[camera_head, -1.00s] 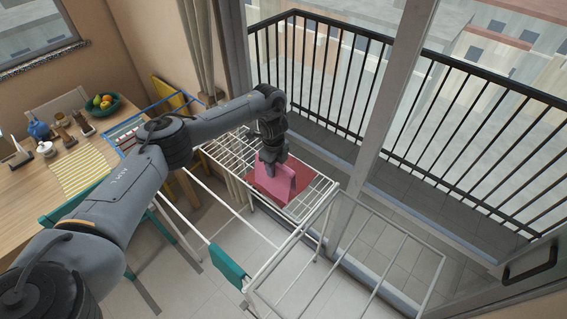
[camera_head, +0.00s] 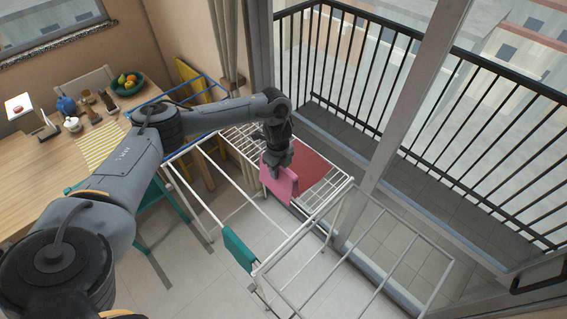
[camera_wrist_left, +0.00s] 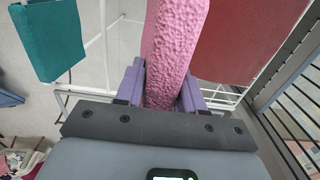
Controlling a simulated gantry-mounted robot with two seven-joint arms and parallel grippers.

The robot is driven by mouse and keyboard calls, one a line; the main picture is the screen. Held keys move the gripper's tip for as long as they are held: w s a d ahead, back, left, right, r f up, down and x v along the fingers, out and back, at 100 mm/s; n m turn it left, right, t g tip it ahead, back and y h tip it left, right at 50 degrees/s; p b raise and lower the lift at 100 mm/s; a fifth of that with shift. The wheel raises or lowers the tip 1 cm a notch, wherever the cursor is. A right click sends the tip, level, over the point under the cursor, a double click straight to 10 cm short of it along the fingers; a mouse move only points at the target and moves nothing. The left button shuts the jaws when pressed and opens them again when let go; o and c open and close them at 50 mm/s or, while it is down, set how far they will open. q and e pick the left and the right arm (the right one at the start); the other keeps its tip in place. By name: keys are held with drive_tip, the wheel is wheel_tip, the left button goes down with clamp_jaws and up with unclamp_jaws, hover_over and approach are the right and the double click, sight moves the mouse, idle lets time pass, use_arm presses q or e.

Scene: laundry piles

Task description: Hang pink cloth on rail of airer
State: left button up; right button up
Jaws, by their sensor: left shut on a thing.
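The pink cloth (camera_head: 279,183) hangs from my left gripper (camera_head: 279,168) in the head view, at the near edge of the wire shelf. In the left wrist view the cloth (camera_wrist_left: 172,50) runs between the two purple fingers of the gripper (camera_wrist_left: 162,88), which are shut on it. The white airer (camera_head: 300,230) has a wire shelf at the back, long rails to the left and a frame angled out to the right. Whether the cloth touches a rail is not clear. My right gripper is not in view.
A dark red cloth (camera_head: 312,166) lies on the airer's wire shelf, and a teal cloth (camera_head: 238,250) hangs on a near rail. A wooden table (camera_head: 60,165) with a fruit bowl (camera_head: 127,83) stands left. Balcony railings (camera_head: 450,110) lie beyond the glass door.

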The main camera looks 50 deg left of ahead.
use_arm(q)
drive_tip(key=shift+s+p, duration=0.9)
drive_tip(key=shift+s, duration=2.15)
hover_over(259, 208)
drive_tip(key=shift+f+b, duration=3.95)
drive_tip(key=shift+f, duration=3.15)
drive_tip(key=shift+a, duration=0.1)
drive_tip(key=o, duration=1.2)
drive_tip(key=shift+r, duration=0.1)
